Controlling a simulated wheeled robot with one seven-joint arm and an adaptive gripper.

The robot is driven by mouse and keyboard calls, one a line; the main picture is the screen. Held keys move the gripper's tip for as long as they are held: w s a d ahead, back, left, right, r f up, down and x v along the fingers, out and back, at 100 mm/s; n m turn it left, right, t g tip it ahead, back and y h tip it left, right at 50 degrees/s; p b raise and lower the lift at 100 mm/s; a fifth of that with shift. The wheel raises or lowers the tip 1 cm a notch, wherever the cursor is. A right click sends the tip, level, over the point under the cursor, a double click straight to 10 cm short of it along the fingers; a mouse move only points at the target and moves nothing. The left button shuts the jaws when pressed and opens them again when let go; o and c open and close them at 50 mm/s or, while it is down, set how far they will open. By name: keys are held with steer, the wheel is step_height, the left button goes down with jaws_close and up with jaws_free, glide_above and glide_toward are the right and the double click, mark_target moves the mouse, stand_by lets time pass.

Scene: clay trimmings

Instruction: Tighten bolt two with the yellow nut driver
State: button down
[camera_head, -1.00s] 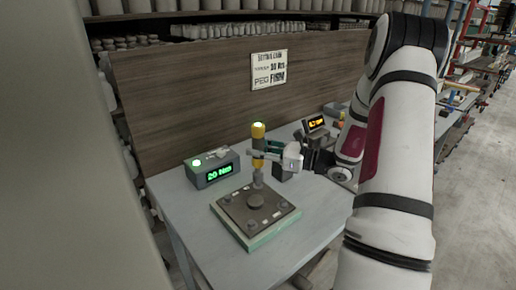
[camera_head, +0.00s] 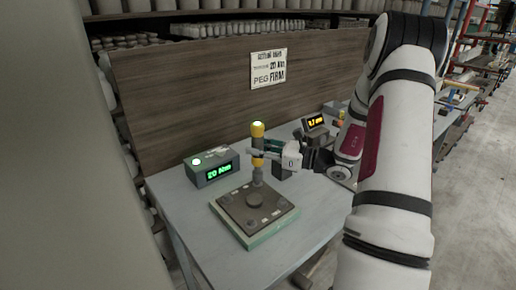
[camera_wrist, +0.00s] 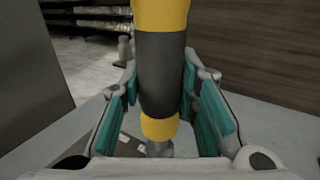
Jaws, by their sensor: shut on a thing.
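The yellow nut driver (camera_head: 258,145) stands upright, with a dark grip band and a lit green top. My gripper (camera_head: 268,153) is shut on its handle; in the wrist view the teal pads (camera_wrist: 205,115) flank the dark band of the driver (camera_wrist: 160,75). The driver's grey shaft (camera_head: 257,177) points down at the back corner of a dark square plate (camera_head: 237,213). Bolts show at the plate's other corners, such as the left bolt (camera_head: 225,198) and front bolt (camera_head: 251,228). The bolt under the driver is mostly hidden, and I cannot tell whether the socket sits fully on it.
A grey box (camera_head: 211,167) with a green "20 Nm" readout stands left of the plate. A small amber display (camera_head: 315,122) stands behind my gripper. A wooden panel with a sign (camera_head: 268,69) backs the table (camera_head: 190,215). The table's front is clear.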

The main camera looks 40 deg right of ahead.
mark_target(258, 136)
steer(key=shift+s+f+b, duration=0.1)
steer(key=shift+f+b, duration=0.25)
steer(key=shift+f, duration=0.95)
stand_by(4.0)
steer(key=shift+r+p, duration=1.8)
steer(key=shift+r, duration=1.45)
